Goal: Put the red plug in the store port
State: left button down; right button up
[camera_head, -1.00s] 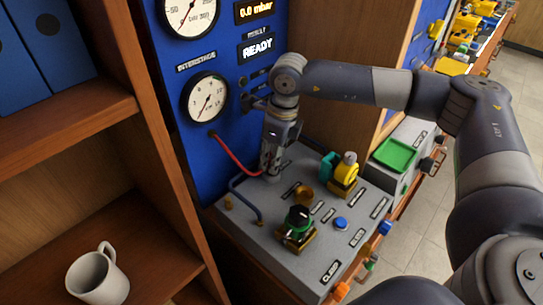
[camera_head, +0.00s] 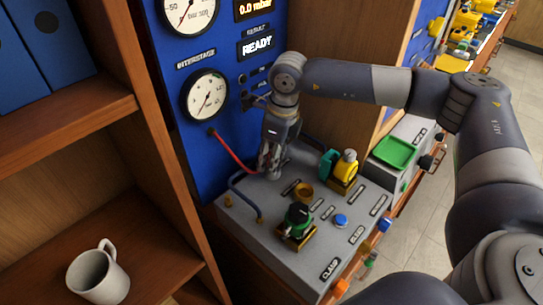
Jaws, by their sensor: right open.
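A red hose (camera_head: 231,152) runs from the blue panel below the interstage gauge down to the grey bench top, ending at my right gripper. The red plug itself is not clearly visible; the fingers cover the hose's end. My right gripper (camera_head: 269,168) points down at the back of the bench top, with its fingers apart around the hose's end. I cannot tell whether they touch anything. The store port cannot be picked out, as most bench labels are too small to read. My left gripper is not in view.
A blue hose (camera_head: 243,196) loops over the bench's left side. A green tray (camera_head: 395,152) lies to the right; a mug (camera_head: 98,275) is on the shelf.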

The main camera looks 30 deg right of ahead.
notch_tip(320, 180, up, 12)
jog(key=s+d+b, duration=0.1)
jog(key=b, duration=0.1)
jog(key=shift+s, duration=0.2)
jog(key=shift+d+f, duration=0.1)
jog(key=shift+f, duration=0.05)
